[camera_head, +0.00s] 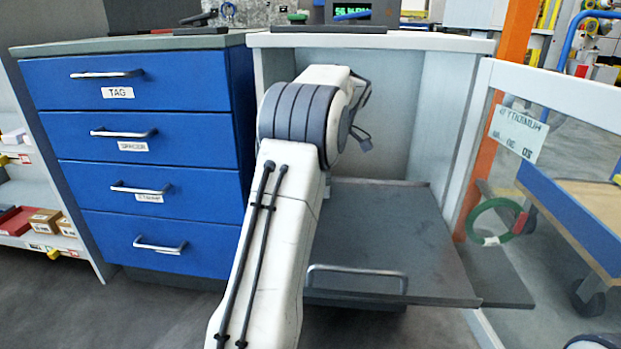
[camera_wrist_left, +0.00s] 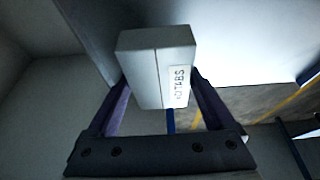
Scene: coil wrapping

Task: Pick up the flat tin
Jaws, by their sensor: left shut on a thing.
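In the left wrist view, my left gripper (camera_wrist_left: 158,80) is shut on a pale, box-shaped flat tin (camera_wrist_left: 150,62). The tin has a seam along its side and a small label that seems to end in "TABS". One finger lies on each side of it. In the head view, my white arm rises from the bottom centre and bends over at the open compartment. The gripper and the tin cannot be made out there. My right gripper is in neither view.
A blue drawer cabinet (camera_head: 150,83) with several closed drawers stands left. A grey pull-out shelf or flap (camera_head: 385,230) with a handle extends from the open compartment (camera_head: 391,90). A clear panel with a white frame (camera_head: 560,95) stands right. A green coil (camera_head: 478,212) hangs behind it.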

